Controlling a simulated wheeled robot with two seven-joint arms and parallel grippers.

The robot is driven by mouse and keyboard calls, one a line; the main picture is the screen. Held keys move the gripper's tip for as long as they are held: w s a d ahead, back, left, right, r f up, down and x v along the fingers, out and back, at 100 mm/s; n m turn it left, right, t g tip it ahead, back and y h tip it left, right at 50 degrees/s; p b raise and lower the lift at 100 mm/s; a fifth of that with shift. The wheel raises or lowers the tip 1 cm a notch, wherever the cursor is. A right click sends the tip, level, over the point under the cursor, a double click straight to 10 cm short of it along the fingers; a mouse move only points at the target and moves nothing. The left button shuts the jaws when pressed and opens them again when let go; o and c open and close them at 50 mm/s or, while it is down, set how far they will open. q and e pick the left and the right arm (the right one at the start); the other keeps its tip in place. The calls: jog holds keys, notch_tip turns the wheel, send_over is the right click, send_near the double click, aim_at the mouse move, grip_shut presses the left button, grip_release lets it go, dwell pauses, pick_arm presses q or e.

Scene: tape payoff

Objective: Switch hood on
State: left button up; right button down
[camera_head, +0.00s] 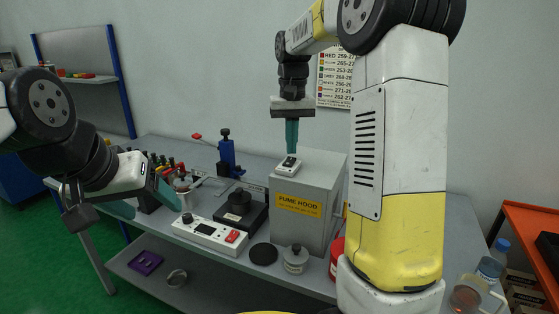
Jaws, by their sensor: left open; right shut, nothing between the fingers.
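The fume hood (320,173) is a grey box with a yellow "FUME HOOD" label, standing on the grey bench. A small white switch box (284,170) with a dark rocker (290,162) sits on its top, near the left edge. My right gripper (292,151) points straight down with its teal fingers shut and empty. Its tips are at the far edge of the switch box in the picture; I cannot tell whether they touch it. Which way the rocker is set is too small to tell. My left gripper (146,203) is open and empty at the bench's left front.
On the bench (255,160) are a white control box with a red switch (210,234), a black hotplate-like device (240,209), a black disc (264,254), metal weights (295,260) and a blue stand (227,155). A red container (337,258) is partly hidden by my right arm. Bottles (490,265) stand at right.

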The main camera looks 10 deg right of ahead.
aim_at(291, 158)
jog(key=shift+f, duration=0.95)
dwell(0.8)
jog(key=shift+r, duration=3.5)
